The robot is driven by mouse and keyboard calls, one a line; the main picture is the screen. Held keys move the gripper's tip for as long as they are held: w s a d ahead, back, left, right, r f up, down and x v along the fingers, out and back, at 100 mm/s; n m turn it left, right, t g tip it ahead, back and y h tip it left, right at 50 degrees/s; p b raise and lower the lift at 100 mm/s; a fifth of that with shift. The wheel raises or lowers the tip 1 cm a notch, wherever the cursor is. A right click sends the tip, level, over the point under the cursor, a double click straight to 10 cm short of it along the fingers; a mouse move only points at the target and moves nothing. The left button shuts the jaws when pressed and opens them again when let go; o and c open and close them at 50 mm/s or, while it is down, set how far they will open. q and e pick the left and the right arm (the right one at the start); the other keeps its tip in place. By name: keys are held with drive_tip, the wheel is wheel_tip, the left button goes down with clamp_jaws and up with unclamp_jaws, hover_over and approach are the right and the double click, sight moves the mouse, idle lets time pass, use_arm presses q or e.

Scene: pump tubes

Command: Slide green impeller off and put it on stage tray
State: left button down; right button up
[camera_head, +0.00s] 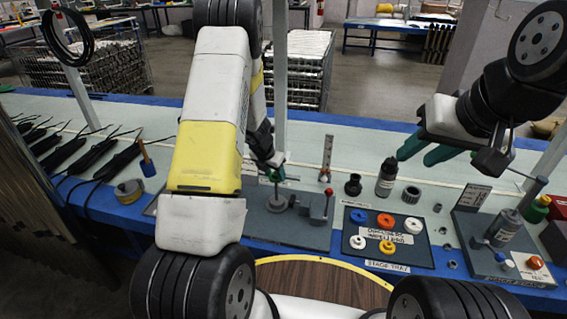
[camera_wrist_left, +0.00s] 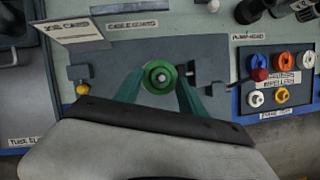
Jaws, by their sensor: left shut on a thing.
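The green impeller (camera_head: 278,175) is at the upright post of a grey stand (camera_head: 300,230) in the head view. In the left wrist view the green impeller (camera_wrist_left: 160,77) is a round ring around a pale centre. My left gripper (camera_wrist_left: 160,88) is shut on it, a teal finger on each side. In the head view my left gripper (camera_head: 268,160) is partly hidden by its arm. I cannot tell if the impeller is still around the post. The dark stage tray (camera_head: 414,256) lies right of the stand. My right gripper (camera_head: 418,156) is open and empty above the bench.
The tray holds blue (camera_head: 358,216), orange (camera_head: 385,220), white and yellow impellers. A dark bottle (camera_head: 386,178) and small black parts stand behind it. A red-knobbed lever (camera_head: 328,192) stands on the stand's right. Another fixture (camera_head: 505,232) is at the right.

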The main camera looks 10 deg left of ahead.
sight(275, 175)
use_arm(q)
drive_tip(key=shift+r, duration=3.45)
